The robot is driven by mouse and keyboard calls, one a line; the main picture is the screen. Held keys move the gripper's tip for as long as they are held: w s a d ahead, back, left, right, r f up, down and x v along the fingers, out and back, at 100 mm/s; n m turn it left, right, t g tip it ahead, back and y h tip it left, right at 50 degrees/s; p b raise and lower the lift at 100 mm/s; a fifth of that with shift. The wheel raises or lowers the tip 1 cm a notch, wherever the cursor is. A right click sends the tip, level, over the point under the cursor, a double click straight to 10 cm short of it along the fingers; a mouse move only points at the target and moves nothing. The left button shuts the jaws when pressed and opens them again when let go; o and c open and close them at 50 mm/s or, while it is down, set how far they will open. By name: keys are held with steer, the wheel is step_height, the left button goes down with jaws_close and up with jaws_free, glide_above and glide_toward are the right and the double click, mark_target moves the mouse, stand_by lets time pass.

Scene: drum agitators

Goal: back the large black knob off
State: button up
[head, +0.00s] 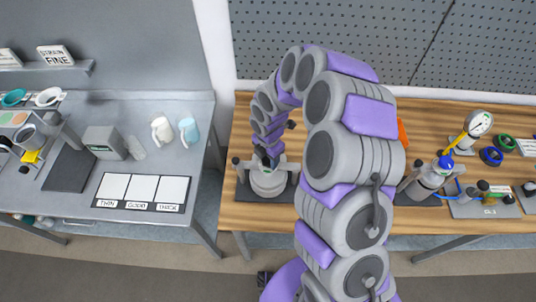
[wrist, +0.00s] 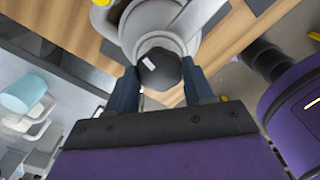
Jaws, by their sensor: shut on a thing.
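The large black knob (wrist: 161,70), with a small white mark on its face, sits on top of a grey round agitator body (wrist: 130,28). My gripper (wrist: 160,80) has one dark blue finger on each side of the knob and is shut on it. In the head view my gripper (head: 267,157) reaches down from above onto the same grey body (head: 268,183), at the left end of the wooden bench. There the knob is mostly hidden by the gripper.
The wooden bench (head: 240,216) carries another grey device (head: 432,178) with a blue knob, a gauge (head: 478,123) and several coloured rings on the right. A grey table (head: 190,215) stands to the left with two mugs and labelled white cards. A pegboard (head: 420,45) is behind.

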mark_target(267, 159)
steer(key=shift+n, duration=0.4)
steer(key=o, duration=1)
steer(key=shift+w+f, duration=0.1)
steer(key=shift+o, duration=0.2)
step_height(267, 159, up, 17)
steer(key=shift+a+r+b, duration=0.15)
steer(key=shift+r+b, duration=0.05)
steer(key=shift+b, duration=0.1)
